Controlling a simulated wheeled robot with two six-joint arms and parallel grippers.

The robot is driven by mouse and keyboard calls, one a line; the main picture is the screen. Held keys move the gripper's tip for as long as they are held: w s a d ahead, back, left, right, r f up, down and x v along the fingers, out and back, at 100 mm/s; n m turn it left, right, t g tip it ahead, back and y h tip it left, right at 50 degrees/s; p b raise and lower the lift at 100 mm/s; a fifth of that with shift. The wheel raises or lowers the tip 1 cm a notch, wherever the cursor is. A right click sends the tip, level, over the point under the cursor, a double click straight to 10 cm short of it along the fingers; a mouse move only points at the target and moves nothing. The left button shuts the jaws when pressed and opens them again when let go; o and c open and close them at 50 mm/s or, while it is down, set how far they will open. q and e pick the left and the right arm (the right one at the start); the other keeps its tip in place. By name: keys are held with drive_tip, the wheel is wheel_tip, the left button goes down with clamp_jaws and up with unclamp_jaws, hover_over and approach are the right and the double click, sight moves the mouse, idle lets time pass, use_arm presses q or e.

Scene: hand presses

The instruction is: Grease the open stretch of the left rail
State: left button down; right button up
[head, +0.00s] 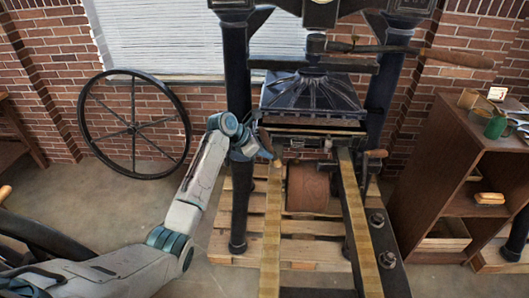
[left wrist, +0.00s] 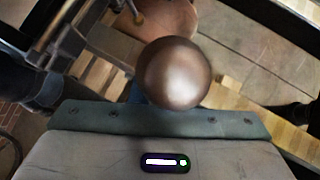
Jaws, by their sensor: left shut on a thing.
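The left rail (head: 271,235) is a long yellowish strip running from the press toward the front of the head view. The right rail (head: 360,225) runs beside it. My left gripper (head: 267,153) is at the far end of the left rail, close under the press's platen (head: 310,97). It is shut on a small brown tool (head: 277,162), whose rounded brown end (left wrist: 173,73) fills the middle of the left wrist view. The tool's tip is low over the left rail; I cannot tell whether it touches. My right gripper is not in view.
A dark press post (head: 238,100) stands just left of my gripper. A wooden bar handle (head: 460,58) reaches out at upper right. A wooden pallet (head: 220,245) lies below. A brown shelf (head: 450,150) with small items stands at right. A spoked wheel (head: 133,128) leans at left.

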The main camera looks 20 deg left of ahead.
use_arm(q)
drive_tip(key=shift+f+p, duration=0.35)
drive_tip(key=shift+f, duration=0.3)
idle(0.8)
drive_tip(key=s+p, duration=0.1)
drive_tip(key=p, duration=0.1)
drive_tip(key=s+d+p, duration=0.1)
drive_tip(key=s+p, duration=0.1)
drive_tip(key=p, duration=0.1)
drive_tip(key=shift+s+r, duration=0.1)
drive_tip(key=shift+p, duration=0.3)
wheel_tip(320, 180, up, 7)
drive_tip(key=p, duration=0.1)
drive_tip(key=shift+p, duration=0.35)
idle(0.4)
